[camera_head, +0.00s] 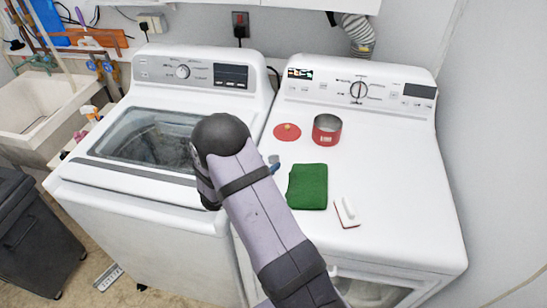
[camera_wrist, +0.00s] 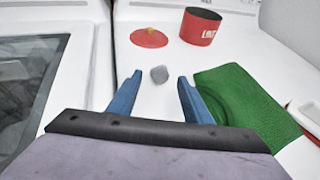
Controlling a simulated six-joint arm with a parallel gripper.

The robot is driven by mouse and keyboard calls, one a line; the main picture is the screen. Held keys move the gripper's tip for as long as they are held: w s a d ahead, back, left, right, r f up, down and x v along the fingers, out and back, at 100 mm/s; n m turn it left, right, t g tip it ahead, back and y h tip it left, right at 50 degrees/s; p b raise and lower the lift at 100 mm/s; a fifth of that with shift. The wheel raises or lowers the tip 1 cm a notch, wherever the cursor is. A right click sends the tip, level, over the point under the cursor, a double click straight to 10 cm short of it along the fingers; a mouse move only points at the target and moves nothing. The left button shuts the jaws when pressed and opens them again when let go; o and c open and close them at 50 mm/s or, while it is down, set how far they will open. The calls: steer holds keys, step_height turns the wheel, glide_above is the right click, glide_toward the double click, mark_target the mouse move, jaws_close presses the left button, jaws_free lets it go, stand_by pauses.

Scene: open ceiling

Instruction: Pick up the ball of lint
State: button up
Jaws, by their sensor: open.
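A small grey ball of lint (camera_wrist: 159,75) lies on the white dryer top. In the wrist view it sits between and slightly beyond the tips of my gripper (camera_wrist: 159,77), whose two blue fingers are apart and empty. In the head view my arm covers most of this area; a bit of blue-grey (camera_head: 274,161) shows at the arm's right edge, and I cannot tell lint from finger there. A red tin (camera_head: 327,137) marked with white letters stands open behind, and its round red lid (camera_head: 287,132) with a yellowish knob lies to its left.
A folded green cloth (camera_head: 308,187) lies just right of the right finger. A white and red brush-like item (camera_head: 347,212) lies beyond it. The washer (camera_head: 75,177) stands left, across a gap. The dryer's right side (camera_head: 400,190) is clear.

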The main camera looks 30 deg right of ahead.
mark_target(272, 160)
steer(key=shift+p+x, duration=0.8)
steer(key=shift+x, duration=1.05)
steer(key=shift+c, duration=0.3)
jaws_close()
